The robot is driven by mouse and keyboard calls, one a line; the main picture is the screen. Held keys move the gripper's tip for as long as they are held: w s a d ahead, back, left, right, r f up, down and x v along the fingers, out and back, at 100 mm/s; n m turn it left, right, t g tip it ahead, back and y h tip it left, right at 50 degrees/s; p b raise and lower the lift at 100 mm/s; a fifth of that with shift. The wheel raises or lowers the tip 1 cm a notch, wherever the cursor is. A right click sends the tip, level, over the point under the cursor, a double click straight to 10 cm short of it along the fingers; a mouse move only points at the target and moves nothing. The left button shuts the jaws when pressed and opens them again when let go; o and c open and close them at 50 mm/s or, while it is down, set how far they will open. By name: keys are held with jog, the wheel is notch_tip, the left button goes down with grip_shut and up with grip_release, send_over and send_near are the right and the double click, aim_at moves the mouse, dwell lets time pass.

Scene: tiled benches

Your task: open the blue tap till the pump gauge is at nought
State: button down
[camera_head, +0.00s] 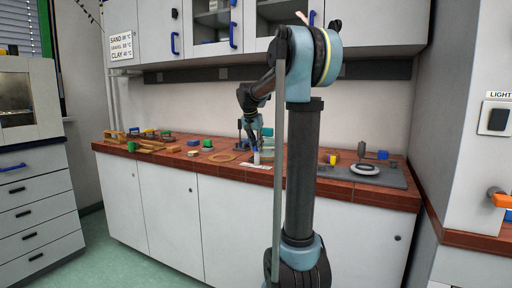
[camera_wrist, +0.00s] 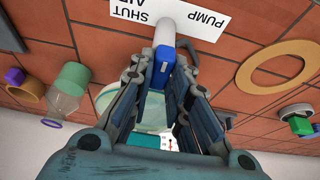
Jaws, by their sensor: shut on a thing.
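In the wrist view the blue tap (camera_wrist: 161,70) lies between my fingers, with a pale rounded end beyond it. My gripper (camera_wrist: 163,62) is shut on the tap. A white card (camera_wrist: 205,18) by the tap reads upside down, with "SHUT", "AIR" and "PUMP" showing. A small white face with red marks, perhaps the pump gauge (camera_wrist: 171,144), shows between the fingers; its reading is too small to tell. In the head view my gripper (camera_head: 255,150) is low over the bench, beside the card (camera_head: 258,166).
A clear, green-topped vessel (camera_wrist: 65,95) stands left of my fingers in the wrist view. A tan ring (camera_wrist: 245,75) lies to the right. The red tiled bench (camera_head: 225,172) holds blocks at left and a grey plate (camera_head: 385,176) at right.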

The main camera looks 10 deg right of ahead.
jog(key=shift+w+a, duration=0.1)
dwell(0.3)
jog(key=c, duration=1.8)
grip_release()
jog(key=shift+r, duration=0.1)
jog(key=v, duration=1.1)
jog(key=shift+r, duration=0.3)
jog(key=shift+a, duration=0.15)
